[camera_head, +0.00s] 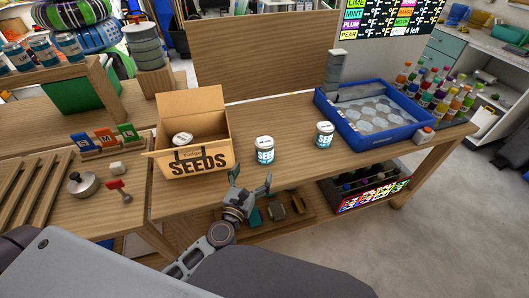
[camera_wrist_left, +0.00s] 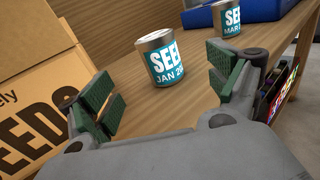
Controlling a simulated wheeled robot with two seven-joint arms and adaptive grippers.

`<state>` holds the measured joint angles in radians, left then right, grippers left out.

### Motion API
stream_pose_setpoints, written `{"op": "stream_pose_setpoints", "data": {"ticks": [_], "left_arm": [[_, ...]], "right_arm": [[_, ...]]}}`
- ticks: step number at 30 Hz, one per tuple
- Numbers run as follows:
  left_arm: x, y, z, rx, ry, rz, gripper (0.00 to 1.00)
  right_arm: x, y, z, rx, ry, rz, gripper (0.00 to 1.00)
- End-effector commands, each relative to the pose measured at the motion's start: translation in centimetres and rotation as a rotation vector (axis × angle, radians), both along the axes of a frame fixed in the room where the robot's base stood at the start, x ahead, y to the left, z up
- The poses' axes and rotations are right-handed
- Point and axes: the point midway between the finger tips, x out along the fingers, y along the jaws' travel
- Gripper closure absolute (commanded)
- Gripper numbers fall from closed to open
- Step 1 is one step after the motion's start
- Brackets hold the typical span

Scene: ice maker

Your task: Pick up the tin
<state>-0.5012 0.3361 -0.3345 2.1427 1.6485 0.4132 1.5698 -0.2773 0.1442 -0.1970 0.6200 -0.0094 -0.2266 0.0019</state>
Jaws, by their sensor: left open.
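A tin (camera_head: 264,150) with a teal and white "SEE..." label stands upright on the wooden table, right of the seeds box. In the left wrist view this tin (camera_wrist_left: 162,62) is ahead, between and beyond the fingers, and its label reads "JAN". A second similar tin (camera_head: 325,135) stands further right; it also shows in the left wrist view (camera_wrist_left: 227,18). My left gripper (camera_head: 252,184) is open and empty, near the table's front edge, just short of the nearer tin. The fingers do not touch it. My right gripper is not in view.
An open cardboard seeds box (camera_head: 205,160) holds a tin (camera_head: 182,139) and stands close left of my gripper. A blue tray (camera_head: 352,124) is at the right, with colourful bottles (camera_head: 455,104) beyond. A shelf with items lies below the tabletop.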

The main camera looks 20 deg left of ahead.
Motion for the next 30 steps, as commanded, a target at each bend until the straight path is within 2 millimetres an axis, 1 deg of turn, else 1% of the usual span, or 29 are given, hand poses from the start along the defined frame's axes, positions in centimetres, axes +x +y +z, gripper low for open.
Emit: {"op": "stream_pose_setpoints", "data": {"ticks": [4,17,22,30], "left_arm": [[0.0,0.3,0.1,-0.043,0.005,0.016,0.10],[0.3,0.3,0.1,-0.042,0.004,0.016,0.10],[1.1,0.3,0.2,-0.042,0.003,0.016,0.10],[3.2,0.3,0.2,-0.041,0.003,0.016,0.10]], "right_arm": [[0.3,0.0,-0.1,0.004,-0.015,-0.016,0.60],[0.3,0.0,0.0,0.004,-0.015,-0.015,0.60],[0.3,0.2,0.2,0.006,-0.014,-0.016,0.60],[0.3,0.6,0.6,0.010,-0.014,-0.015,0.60]]}}
